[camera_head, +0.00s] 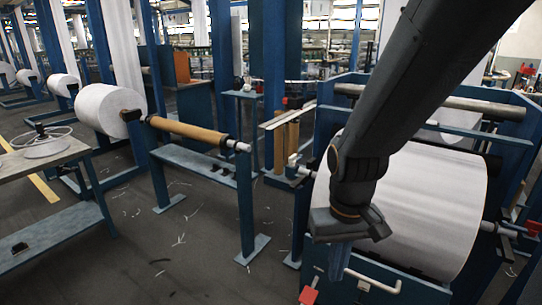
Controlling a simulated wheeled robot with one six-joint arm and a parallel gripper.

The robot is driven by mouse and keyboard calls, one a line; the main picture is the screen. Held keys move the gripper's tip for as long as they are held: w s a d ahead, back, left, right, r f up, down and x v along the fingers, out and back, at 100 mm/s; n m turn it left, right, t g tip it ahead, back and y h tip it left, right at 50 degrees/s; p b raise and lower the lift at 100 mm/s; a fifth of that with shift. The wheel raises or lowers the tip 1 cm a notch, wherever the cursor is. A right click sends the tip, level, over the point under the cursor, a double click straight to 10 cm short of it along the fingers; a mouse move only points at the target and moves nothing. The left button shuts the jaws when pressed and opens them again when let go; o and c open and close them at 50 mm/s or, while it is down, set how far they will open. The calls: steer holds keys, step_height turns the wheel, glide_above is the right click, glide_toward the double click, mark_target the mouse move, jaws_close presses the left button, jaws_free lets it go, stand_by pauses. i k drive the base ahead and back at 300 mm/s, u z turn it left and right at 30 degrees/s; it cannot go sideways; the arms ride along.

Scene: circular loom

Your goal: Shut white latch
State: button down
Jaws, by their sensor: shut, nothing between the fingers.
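A white bent bar (372,281) shows low on the front of the blue loom frame, below the big white roll. A small white piece (293,160) also shows at the left end of the roll's shaft. I cannot tell for sure which of these is the white latch, or whether it is open. My gripper (340,262) is shut and empty. It points down in front of the roll's lower left, just above and left of the bent bar in the picture. My arm and gripper hide part of the roll and frame.
The white fabric roll (430,200) sits in the blue frame (400,288). A red handle (308,295) is at lower left of the frame, and another red part (534,234) is at the right. A brown roller (190,131) rests on a blue stand at left. The floor (190,265) at left is mostly clear.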

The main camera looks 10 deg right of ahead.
mark_target(293, 159)
steer(key=u, duration=0.35)
steer(key=k, duration=0.45)
steer(key=u, duration=1.05)
steer(key=i, duration=1.25)
steer(key=z, duration=0.45)
steer(key=i, duration=0.85)
steer(key=z, duration=0.7)
